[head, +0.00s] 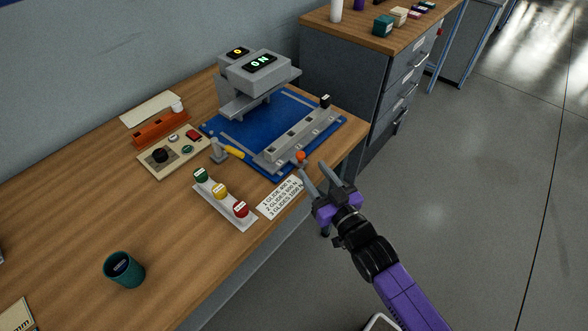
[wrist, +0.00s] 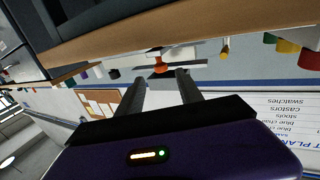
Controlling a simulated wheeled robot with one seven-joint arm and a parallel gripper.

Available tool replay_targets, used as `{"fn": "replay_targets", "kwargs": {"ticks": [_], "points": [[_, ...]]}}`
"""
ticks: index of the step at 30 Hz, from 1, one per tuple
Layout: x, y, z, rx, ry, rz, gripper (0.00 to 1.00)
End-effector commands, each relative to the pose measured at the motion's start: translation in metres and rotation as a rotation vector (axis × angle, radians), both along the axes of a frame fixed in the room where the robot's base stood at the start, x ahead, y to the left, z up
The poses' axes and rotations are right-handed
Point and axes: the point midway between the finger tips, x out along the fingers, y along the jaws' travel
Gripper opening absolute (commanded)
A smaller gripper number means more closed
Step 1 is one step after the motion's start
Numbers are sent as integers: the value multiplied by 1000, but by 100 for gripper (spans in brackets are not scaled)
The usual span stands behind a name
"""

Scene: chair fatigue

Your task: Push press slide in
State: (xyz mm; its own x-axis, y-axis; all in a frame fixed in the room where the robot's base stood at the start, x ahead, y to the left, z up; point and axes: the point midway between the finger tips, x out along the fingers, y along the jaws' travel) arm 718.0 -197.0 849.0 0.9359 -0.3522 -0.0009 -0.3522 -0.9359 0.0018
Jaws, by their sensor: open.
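The grey press (head: 254,77) stands at the back of the wooden bench, with a display reading "ON" on its head. A blue base plate (head: 222,137) lies under and in front of it. A long grey slide (head: 290,142) lies on the plate's front part, with a black block near its far end. An orange knob (head: 300,156) sits at the slide's front edge. My gripper (head: 314,168) is open and empty just off the bench edge, beside the knob. In the wrist view the orange knob (wrist: 159,66) appears ahead, between the open fingers (wrist: 161,80), apparently not touching them.
A yellow-handled clamp (head: 234,152) stands left of the slide. A rack (head: 222,203) with green, yellow and red knobs and a printed card (head: 281,197) lie along the front edge. A control box (head: 172,151) and teal cup (head: 124,269) are further left. A drawer cabinet (head: 372,80) stands behind.

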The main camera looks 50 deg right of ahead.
Motion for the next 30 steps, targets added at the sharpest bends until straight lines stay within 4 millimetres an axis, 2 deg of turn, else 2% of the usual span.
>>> {"fn": "replay_targets", "kwargs": {"ticks": [9,15,27,30], "points": [[43,-14,3,2,-4,4,43],[64,-22,2,1,-3,4,43],[70,-25,1,2,-2,2,43],[70,-25,1,2,-2,2,23]]}}
